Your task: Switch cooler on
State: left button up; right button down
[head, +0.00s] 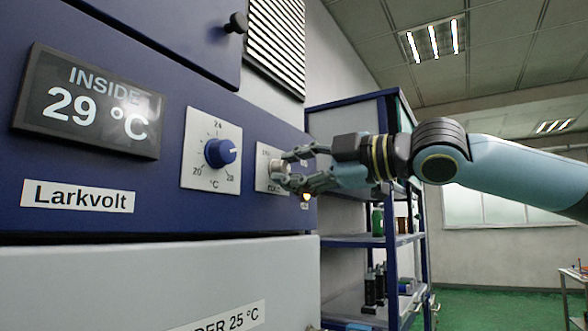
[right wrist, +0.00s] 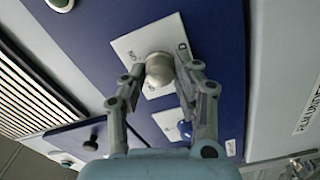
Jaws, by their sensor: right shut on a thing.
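The cooler switch is a pale plate (head: 263,162) on the dark blue panel, right of the temperature dial; its lettering is partly covered in the head view. In the right wrist view the plate (right wrist: 125,47) carries a round silver-grey knob (right wrist: 159,72). My right gripper (head: 283,174) reaches in from the right and is shut on this knob, with one finger on each side in the right wrist view (right wrist: 160,78). The knob's exact pointing direction is hard to tell. My left gripper is not in view.
A blue temperature dial (head: 220,152) sits left of the switch. A display (head: 90,103) reads INSIDE 29 °C. A small warm-lit lamp (head: 306,197) shows below my right gripper. A blue shelf rack (head: 350,240) with bottles stands behind; the green floor at right looks open.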

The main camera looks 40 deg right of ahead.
jog(key=c, duration=1)
grip_release()
